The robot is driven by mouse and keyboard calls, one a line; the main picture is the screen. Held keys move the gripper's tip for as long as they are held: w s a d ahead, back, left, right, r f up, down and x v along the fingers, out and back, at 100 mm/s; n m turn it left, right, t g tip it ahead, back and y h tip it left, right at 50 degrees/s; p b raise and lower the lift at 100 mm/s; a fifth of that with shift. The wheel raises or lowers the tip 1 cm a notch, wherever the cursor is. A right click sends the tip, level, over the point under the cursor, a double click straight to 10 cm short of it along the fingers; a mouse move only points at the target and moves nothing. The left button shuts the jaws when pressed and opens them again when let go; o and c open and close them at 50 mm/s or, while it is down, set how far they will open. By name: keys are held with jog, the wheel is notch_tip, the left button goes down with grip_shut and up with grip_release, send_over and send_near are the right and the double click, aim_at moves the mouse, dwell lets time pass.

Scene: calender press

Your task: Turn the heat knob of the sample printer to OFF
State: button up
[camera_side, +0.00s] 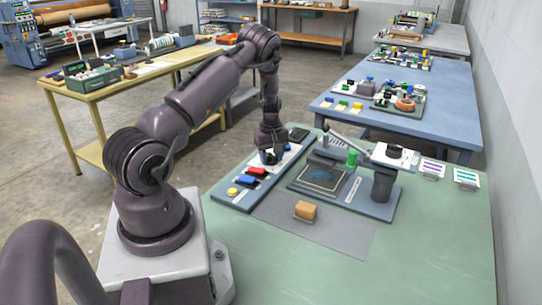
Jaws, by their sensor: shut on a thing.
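The sample printer (380,205) stands on the green table, with a flat dark plate, a lever and a raised round head on a post. A blue-grey control panel (233,203) lies along its left side, with yellow, blue and red controls. My gripper (269,160) points down at the far half of this panel, beyond the red control. It is shut on a small dark thing there, which appears to be the heat knob. The fingers hide most of the knob, and its pointer and the OFF mark cannot be read.
A tan block (305,211) sits on a grey mat (340,238) in front of the printer. Striped cards (466,178) stand at the right. The near green tabletop (440,265) is clear.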

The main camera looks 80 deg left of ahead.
aim_at(271, 155)
jog(key=n, duration=0.4)
jog(key=shift+n, duration=1.8)
jog(key=o, duration=0.9)
notch_tip(271, 155, up, 13)
